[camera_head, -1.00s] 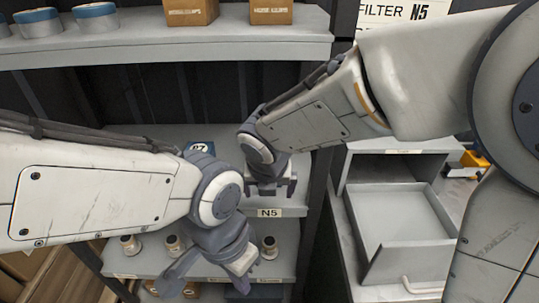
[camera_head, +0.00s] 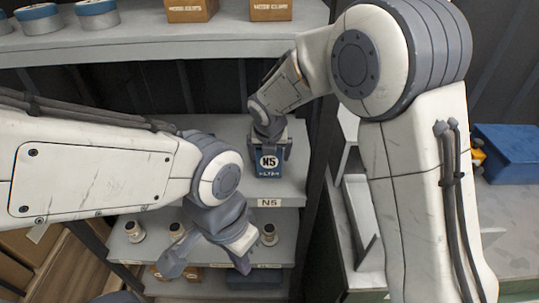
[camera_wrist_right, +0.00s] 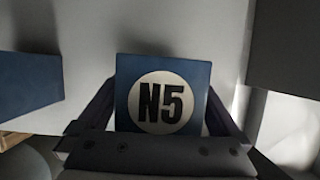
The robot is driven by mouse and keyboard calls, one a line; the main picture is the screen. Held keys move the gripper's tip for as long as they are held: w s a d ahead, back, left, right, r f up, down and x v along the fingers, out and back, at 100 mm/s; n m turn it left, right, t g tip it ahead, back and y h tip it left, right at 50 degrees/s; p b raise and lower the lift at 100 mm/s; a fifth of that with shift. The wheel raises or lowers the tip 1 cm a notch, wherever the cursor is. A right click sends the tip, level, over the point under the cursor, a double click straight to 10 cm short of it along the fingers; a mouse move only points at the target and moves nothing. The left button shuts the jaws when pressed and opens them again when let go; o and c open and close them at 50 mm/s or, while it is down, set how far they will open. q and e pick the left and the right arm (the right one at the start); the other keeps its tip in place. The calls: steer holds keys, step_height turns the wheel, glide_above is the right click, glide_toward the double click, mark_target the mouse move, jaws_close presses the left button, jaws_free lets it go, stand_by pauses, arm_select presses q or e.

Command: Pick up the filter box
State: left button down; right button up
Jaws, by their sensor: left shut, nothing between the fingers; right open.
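The filter box (camera_head: 268,163) is blue with a white circle marked N5. It stands on the middle shelf above the N5 shelf label (camera_head: 269,202). My right gripper (camera_head: 268,138) is at the top of the box, open, with a finger on each side. In the right wrist view the N5 face of the box (camera_wrist_right: 163,96) shows between the two dark fingers. I cannot tell whether the fingers touch it. My left gripper (camera_head: 238,245) is shut and empty, lower down in front of the lower shelf.
Another blue box (camera_wrist_right: 25,85) stands left of the N5 box in the right wrist view. Small round fittings (camera_head: 268,234) stand on the lower shelf. The upper shelf (camera_head: 240,38) overhangs, and a dark upright (camera_head: 318,185) stands close on the right.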

steer(key=shift+w+f, duration=0.3)
steer(key=shift+f, duration=0.35)
steer(key=c, duration=1.3)
steer(key=shift+c, duration=1.2)
steer(key=shift+r, duration=0.1)
